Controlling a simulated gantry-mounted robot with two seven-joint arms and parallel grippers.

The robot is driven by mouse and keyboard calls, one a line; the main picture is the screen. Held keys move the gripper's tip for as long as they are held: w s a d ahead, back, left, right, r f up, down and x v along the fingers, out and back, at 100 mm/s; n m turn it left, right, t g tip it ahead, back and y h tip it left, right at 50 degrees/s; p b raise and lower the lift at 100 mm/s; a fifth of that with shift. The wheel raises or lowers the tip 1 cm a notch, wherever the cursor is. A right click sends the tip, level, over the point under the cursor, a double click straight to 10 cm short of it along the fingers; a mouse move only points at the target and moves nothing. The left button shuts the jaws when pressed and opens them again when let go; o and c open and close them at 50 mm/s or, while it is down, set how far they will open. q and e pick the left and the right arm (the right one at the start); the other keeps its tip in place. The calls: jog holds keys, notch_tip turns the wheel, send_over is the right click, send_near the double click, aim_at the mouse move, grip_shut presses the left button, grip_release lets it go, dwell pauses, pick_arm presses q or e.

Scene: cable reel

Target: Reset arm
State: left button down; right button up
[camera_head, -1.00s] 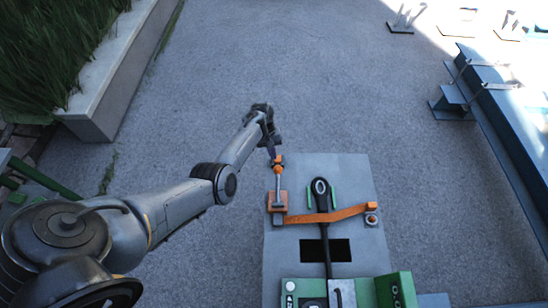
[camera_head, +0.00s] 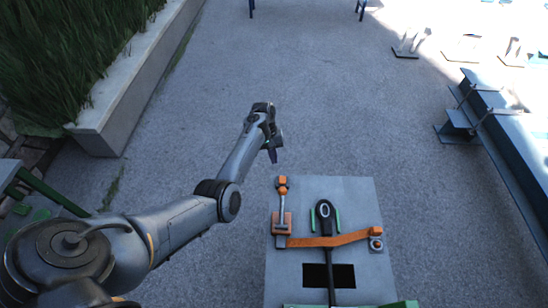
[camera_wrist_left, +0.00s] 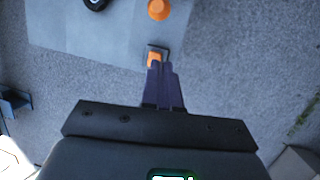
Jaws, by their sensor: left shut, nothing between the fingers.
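My left gripper (camera_head: 272,156) is shut and empty, above the paving just beyond the far edge of the grey panel (camera_head: 352,196). In the left wrist view its dark fingers (camera_wrist_left: 161,72) are together, with an orange piece of the lever seen just past the tips. The arm is a slim lever (camera_head: 283,205) with an orange end and knob, standing on an orange base (camera_head: 282,222) at the panel's left side. The gripper is apart from it in the head view. My right gripper is not in view.
A black handle (camera_head: 324,210) stands between green bars mid-panel, near a dark rectangular opening (camera_head: 318,275). A planter with grass (camera_head: 60,50) is at the upper left, and a blue steel beam (camera_head: 510,150) at the right. Open paving lies beyond the panel.

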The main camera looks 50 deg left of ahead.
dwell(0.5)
pick_arm(q)
jog(key=s+f+g+p, duration=0.3)
jog(key=s+f, duration=0.6)
jog(key=s, duration=0.6)
jog(key=s+d+r+m+g+y+p, duration=0.1)
jog(key=s+d+m+y+p, duration=0.1)
jog(key=s, duration=0.5)
jog(key=s+d+m+g+y+p, duration=0.1)
jog(key=s+y+p, duration=0.2)
jog(key=s, duration=0.4)
jog(key=s+d+r+m+t+p, duration=0.35)
jog(key=d+r+m, duration=0.25)
jog(key=d+r, duration=0.7)
jog(key=w+d+r+m+t+h, duration=0.1)
jog(key=w+d+r+m+t, duration=0.1)
jog(key=w+d+r+t, duration=0.3)
jog(key=d+r, duration=0.4)
jog(key=r, duration=0.3)
jog(key=shift+d+r+b, duration=0.15)
jog(key=shift+r+b, duration=0.1)
jog(key=shift+b, duration=0.1)
